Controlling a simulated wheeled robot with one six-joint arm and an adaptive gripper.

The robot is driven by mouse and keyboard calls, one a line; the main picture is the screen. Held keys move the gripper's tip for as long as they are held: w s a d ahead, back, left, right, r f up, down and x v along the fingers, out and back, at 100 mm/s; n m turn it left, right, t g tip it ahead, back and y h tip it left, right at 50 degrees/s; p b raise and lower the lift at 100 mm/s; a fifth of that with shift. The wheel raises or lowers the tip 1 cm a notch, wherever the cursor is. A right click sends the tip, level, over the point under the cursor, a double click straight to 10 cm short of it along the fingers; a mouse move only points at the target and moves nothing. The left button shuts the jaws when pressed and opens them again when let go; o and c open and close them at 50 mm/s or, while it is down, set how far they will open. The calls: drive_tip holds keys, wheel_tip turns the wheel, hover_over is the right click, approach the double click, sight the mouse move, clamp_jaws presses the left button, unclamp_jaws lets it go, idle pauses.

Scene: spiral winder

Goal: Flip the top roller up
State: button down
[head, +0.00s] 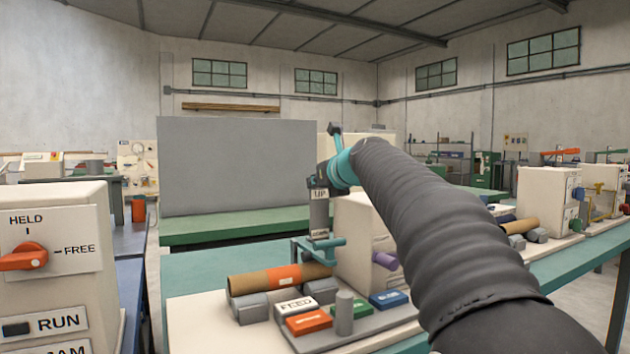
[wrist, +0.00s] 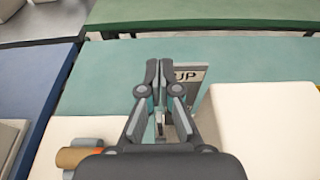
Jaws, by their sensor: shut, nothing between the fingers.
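The winder stands on the teal table, with a brown cardboard tube (head: 280,278) lying on grey rollers (head: 250,305). A grey upright plate marked UP (head: 319,195) rises behind the tube, and a teal bracket with a short bar (head: 322,246) sits at its lower part. I cannot tell clearly which part is the top roller. My gripper (wrist: 158,66) is shut and empty in the wrist view, just left of the UP plate (wrist: 187,76); I cannot tell whether they touch. In the head view its fingers are not clear at the end of my sleeved arm. The tube's end shows in the wrist view (wrist: 80,156).
A cream housing (head: 362,235) with a purple knob (head: 386,260) stands right of the plate. FEED (head: 296,305), red (head: 308,323) and blue (head: 388,299) blocks and a grey post (head: 344,312) stand in front. A grey panel (head: 235,165) stands behind.

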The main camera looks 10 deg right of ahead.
drive_tip(key=s+d, duration=0.1)
drive_tip(key=s, duration=0.2)
drive_tip(key=s+b, duration=0.1)
drive_tip(key=s, duration=0.3)
drive_tip(key=s+d, duration=0.1)
drive_tip(key=s, duration=0.2)
drive_tip(key=shift+s+d+f, duration=0.25)
drive_tip(key=shift+d+f, duration=0.05)
